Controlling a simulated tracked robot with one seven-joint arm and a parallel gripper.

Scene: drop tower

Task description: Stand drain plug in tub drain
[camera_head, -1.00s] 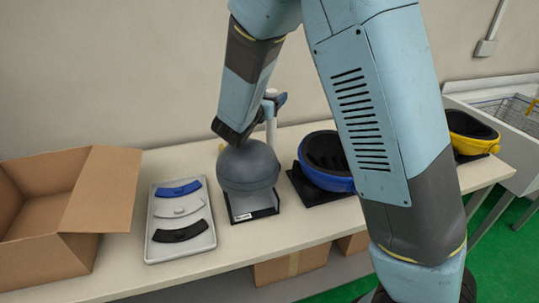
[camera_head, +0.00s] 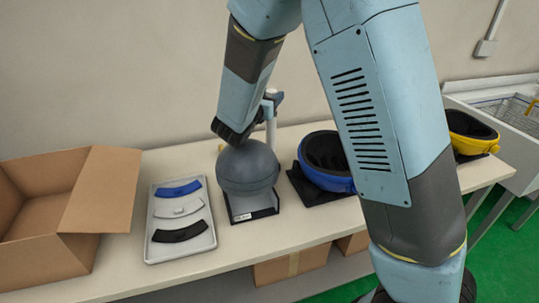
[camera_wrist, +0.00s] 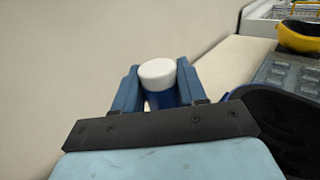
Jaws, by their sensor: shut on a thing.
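My gripper (camera_wrist: 157,92) is shut on a white-topped cylinder (camera_wrist: 157,72), with one blue finger on each side of it. In the head view the gripper (camera_head: 270,102) is behind a grey ball-shaped headform, above the back of the bench. A slim white upright post (camera_head: 271,132) shows below it, and its lower end is hidden behind the headform. I cannot tell whether the post is the held thing. I cannot make out a tub drain in either view.
On the bench (camera_head: 300,225) stand the grey headform (camera_head: 248,167), a tray (camera_head: 160,252) with blue, white and black curved pieces, an open cardboard box (camera_head: 100,190), a blue helmet (camera_head: 327,180) and a yellow helmet (camera_head: 485,151). A white basin (camera_head: 530,147) with a wire rack is far right.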

